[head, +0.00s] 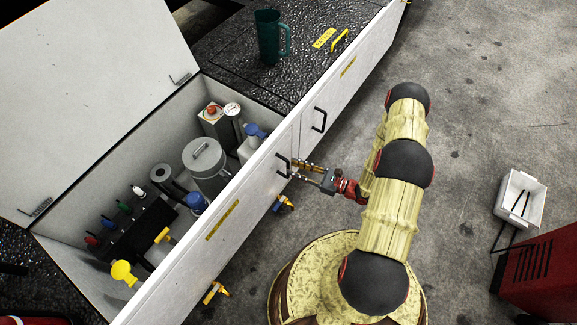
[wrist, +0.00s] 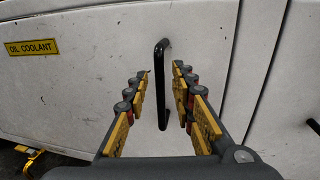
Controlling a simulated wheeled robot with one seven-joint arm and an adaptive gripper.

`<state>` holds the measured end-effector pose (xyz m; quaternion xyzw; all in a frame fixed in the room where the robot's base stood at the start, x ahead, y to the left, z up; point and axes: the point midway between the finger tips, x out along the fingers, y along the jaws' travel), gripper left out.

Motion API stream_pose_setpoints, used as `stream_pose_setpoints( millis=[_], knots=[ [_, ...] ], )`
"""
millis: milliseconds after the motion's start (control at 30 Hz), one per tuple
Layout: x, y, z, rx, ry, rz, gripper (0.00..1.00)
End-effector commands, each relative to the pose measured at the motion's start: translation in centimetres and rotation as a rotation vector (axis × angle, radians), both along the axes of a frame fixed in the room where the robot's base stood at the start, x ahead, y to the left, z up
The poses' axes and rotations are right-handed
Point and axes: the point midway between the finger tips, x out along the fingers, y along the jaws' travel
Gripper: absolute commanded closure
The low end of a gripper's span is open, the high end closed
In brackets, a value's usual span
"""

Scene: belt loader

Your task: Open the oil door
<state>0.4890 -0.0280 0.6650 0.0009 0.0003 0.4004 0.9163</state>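The oil door (wrist: 80,95) is a white side panel with a yellow "OIL COOLANT" label (wrist: 33,47); it looks shut in the wrist view. It also shows in the head view (head: 190,265), below the open-topped compartment. Its black upright bar handle (wrist: 162,100) stands near the panel's right seam, and shows in the head view (head: 284,166). My gripper (wrist: 161,70) is open, its yellow-padded fingers on either side of the handle with gaps visible. It also shows in the head view (head: 298,169), close to the handle. Fingertip depth against the panel is unclear.
A raised white lid (head: 80,85) stands over a compartment holding a grey canister (head: 205,165), bottles and valves. Another black handle (head: 319,120) is farther along the side. A green mug (head: 268,38) stands on top.

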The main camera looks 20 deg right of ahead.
Motion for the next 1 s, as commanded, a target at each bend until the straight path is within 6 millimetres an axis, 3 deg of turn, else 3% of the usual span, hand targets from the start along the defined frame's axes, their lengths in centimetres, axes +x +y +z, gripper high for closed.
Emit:
stream_pose_setpoints(
  millis=[200, 633, 1000],
  knots=[
    [1.7, 1.9, -0.1, 0.000, 0.000, 0.004, 0.75],
    [2.3, 2.5, 0.0, 0.000, 0.000, 0.001, 0.75],
    [2.3, 2.5, 0.0, 0.000, 0.000, 0.001, 0.95]
  ],
)
